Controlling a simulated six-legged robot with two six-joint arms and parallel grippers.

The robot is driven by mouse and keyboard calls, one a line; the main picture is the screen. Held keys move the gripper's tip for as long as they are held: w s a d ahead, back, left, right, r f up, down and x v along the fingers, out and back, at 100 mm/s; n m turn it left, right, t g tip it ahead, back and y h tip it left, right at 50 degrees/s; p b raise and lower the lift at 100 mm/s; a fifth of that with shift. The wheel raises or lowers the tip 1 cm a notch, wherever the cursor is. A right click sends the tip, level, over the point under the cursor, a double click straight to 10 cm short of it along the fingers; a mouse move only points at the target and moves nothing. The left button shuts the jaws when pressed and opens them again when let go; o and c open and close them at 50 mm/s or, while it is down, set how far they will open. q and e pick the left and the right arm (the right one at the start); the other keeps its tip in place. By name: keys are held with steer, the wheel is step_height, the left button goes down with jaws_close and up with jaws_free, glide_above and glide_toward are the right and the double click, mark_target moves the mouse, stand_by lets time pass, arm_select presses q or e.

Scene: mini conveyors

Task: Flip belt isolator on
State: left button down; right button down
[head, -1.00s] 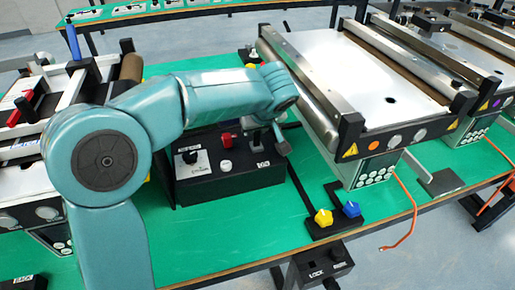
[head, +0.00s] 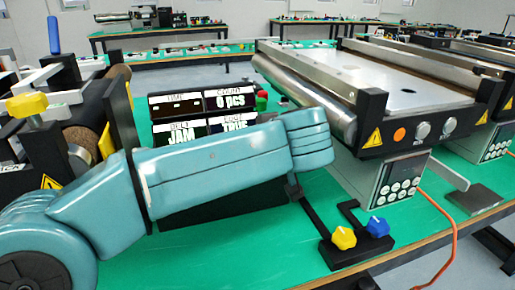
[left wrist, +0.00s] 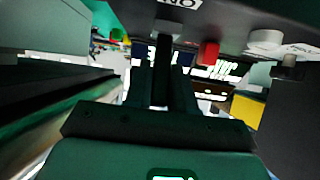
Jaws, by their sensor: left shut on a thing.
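The black control box (head: 225,208) stands on the green table in the head view, mostly covered by my left arm. In the left wrist view its face fills the top, with an upside-down ON label (left wrist: 180,3), a red button (left wrist: 208,52) and a pale knob (left wrist: 266,40). My left gripper (left wrist: 162,78) is shut on a dark upright lever (left wrist: 163,45) below that label. Whether the lever is tilted is hard to tell. In the head view the gripper is nearly all hidden behind my forearm. My right gripper is in neither view.
A display panel (head: 232,98) behind my forearm reads "0 pcs", "JAM" and "TRUE". A mini conveyor (head: 365,70) stands to the right. Yellow (head: 343,238) and blue (head: 377,227) knobs sit near the front edge. Bare green table lies in front of the box.

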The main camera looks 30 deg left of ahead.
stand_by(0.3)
arm_select(q)
steer(key=c, duration=1)
jaws_free()
steer(key=shift+c, duration=0.2)
steer(key=shift+d, duration=0.1)
steer(key=p+v, duration=0.3)
steer(key=v, duration=1.3)
